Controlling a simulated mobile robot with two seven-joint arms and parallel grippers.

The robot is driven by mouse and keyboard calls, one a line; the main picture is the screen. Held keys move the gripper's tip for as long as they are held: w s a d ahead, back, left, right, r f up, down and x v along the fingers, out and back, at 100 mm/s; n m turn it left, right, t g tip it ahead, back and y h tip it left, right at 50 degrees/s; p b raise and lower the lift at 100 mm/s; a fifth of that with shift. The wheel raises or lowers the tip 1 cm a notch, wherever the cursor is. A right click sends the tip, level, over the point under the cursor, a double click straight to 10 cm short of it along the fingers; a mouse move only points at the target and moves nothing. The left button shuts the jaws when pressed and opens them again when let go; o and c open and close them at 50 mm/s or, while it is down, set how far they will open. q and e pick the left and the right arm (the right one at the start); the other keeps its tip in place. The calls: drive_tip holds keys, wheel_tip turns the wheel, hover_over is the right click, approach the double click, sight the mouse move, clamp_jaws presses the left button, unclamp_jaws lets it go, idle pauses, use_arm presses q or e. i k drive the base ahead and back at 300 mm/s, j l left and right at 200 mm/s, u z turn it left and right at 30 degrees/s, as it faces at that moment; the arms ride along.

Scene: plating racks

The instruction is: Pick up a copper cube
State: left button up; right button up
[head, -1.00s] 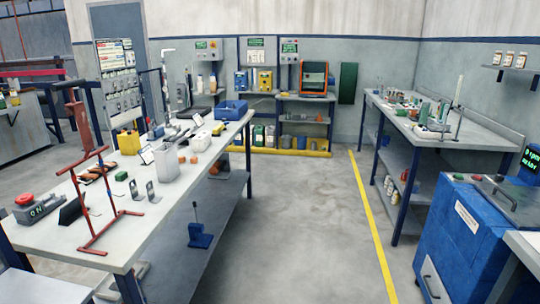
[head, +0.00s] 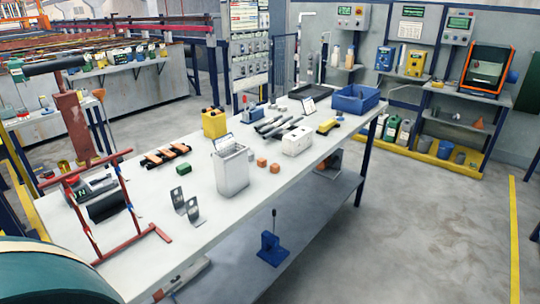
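Small orange-brown copper cubes lie on the long grey-topped table, just right of the white open container (head: 231,172). Neither of my grippers shows in the head view.
A white box (head: 297,140), yellow container (head: 214,122) and blue bin (head: 357,98) stand farther back. The floor (head: 430,220) to the right is clear.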

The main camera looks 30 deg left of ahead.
sight(274, 167)
drive_tip(key=i+l+u, duration=0.25)
drive_tip(key=i+u, duration=0.25)
drive_tip(key=i+l+u, duration=0.5)
